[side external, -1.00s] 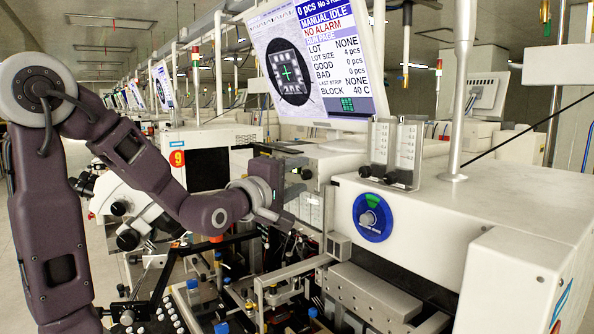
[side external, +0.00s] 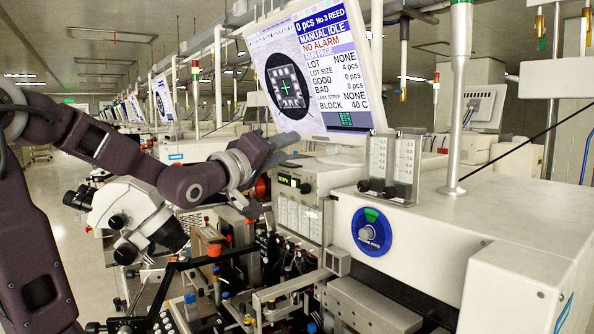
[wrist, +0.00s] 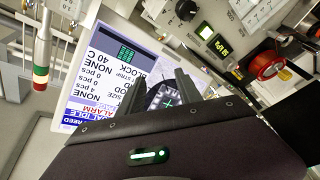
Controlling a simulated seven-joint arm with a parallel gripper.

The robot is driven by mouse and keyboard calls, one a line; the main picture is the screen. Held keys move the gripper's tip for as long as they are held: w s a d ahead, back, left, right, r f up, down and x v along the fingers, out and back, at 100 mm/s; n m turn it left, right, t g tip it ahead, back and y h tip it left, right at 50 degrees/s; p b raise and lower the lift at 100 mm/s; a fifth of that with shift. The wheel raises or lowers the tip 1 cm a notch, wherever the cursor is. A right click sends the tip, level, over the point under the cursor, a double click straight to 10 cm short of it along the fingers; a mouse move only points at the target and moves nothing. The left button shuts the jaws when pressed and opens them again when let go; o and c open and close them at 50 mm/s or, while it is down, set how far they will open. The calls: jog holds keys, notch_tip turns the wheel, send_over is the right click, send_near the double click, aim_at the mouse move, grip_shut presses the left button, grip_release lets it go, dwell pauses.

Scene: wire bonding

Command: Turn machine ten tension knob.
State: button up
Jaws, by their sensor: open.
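A grey knob (side external: 367,233) sits in the middle of a round blue dial plate with a green sector, on the front of the near white machine (side external: 440,215). No machine number is readable on it. My gripper (side external: 285,142) is up and to the left of this knob, clear of it, in front of the lower left part of the monitor. In the wrist view my gripper (wrist: 160,92) has its two dark fingers spread apart with nothing between them, and the monitor behind them. The blue dial is not seen in the wrist view.
The monitor (side external: 300,80) stands above the machine. A panel with a green display (side external: 288,180) and a dark knob (wrist: 186,10) is below it. Two flow gauges (side external: 392,165) and a pole (side external: 458,110) rise near the dial. A microscope (side external: 130,215) stands at left.

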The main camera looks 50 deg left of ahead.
aim_at(302, 190)
jog(key=s+d+f+m+h, duration=0.1)
jog(key=s+f+m+h, duration=0.4)
jog(key=f+m, duration=0.6)
jog(key=w, duration=0.2)
jog(key=w+r+m+h, duration=0.1)
jog(key=w, duration=0.2)
jog(key=w+r+m, duration=0.1)
jog(key=w, duration=0.1)
jog(key=shift+w+d+r+g, duration=0.1)
jog(key=shift+w+d+g, duration=0.05)
jog(key=shift+d+g, duration=0.15)
jog(key=shift+w, duration=0.2)
grip_shut()
